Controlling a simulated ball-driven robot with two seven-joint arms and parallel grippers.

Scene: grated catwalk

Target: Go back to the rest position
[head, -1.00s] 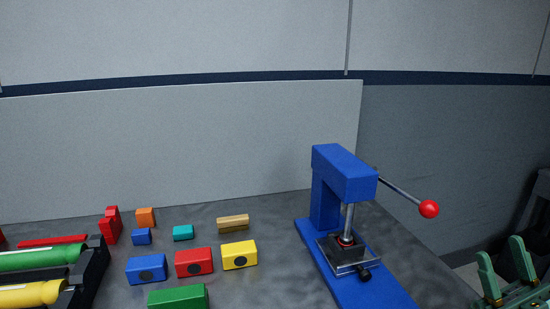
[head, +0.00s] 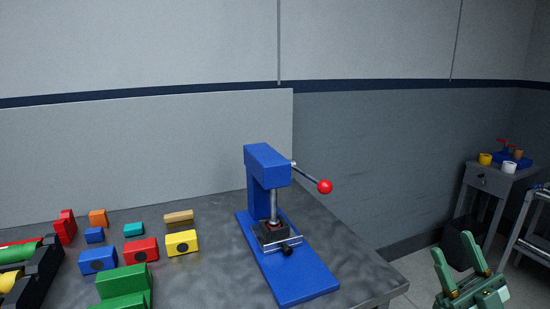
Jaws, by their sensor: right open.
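My right gripper (head: 460,268) shows at the lower right, green, with its two fingers pointing up and apart. It is open and empty, out beyond the right edge of the grey workbench (head: 362,277), and touches nothing visible. My left gripper is not in the head view. A blue lever press (head: 266,165) with a red ball (head: 325,187) on its handle stands on the bench, left of my right gripper and apart from it.
Colored blocks, including a yellow one (head: 182,243) and a green one (head: 124,284), sit on the bench's left part beside a black rack (head: 40,270). A small side table (head: 488,178) with cups and a dark bin (head: 460,246) stand at the right.

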